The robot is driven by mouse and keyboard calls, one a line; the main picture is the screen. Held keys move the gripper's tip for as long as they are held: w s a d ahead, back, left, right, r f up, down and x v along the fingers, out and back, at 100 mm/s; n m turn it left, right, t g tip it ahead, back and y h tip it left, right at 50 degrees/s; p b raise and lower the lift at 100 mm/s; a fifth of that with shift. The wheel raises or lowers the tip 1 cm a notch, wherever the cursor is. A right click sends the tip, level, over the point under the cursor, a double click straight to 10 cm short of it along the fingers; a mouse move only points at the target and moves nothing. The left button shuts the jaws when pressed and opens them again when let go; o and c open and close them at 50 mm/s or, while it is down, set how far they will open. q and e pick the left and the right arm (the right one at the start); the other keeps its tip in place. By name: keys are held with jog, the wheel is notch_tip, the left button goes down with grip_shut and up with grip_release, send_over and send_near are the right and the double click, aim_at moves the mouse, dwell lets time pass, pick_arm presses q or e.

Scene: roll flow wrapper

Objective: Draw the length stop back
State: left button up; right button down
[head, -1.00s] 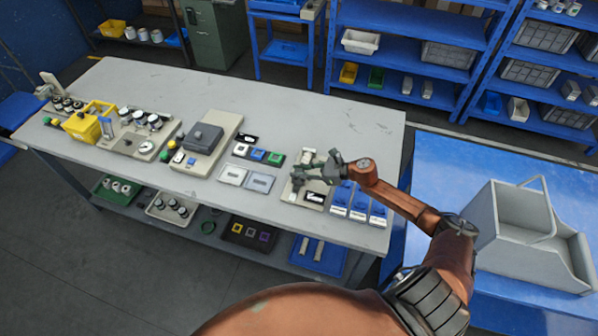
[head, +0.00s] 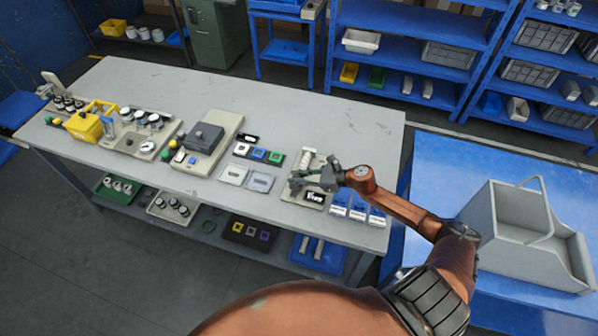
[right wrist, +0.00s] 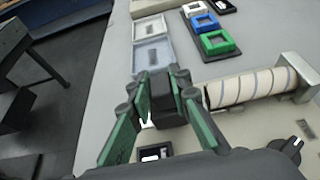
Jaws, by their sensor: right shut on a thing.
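My right gripper (head: 298,181) is at the wrapper station (head: 287,196) on the table's right part. In the right wrist view its green fingers (right wrist: 160,92) are closed around a dark block, which appears to be the length stop (right wrist: 166,106). The fingers hide much of the block. A pale striped roll (right wrist: 252,86) lies just right of the fingers, held at its right end by a light bracket (right wrist: 298,78). A dark knob (right wrist: 291,146) sits on the station's plate, nearer the wrist. My left gripper is not in view.
Two shallow trays, white (head: 233,174) and grey-blue (head: 260,182), lie left of the station, with small coloured frames (head: 258,155) behind them. Blue-and-white boxes (head: 358,208) stand close on its right. The table behind (head: 310,118) is clear.

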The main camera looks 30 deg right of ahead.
jog(key=shift+s+a+f, duration=0.1)
jog(key=shift+s+a, duration=0.05)
jog(key=c, duration=1.8)
grip_release()
jog(key=shift+o, duration=0.2)
jog(key=shift+s, duration=0.1)
jog(key=v, duration=1.2)
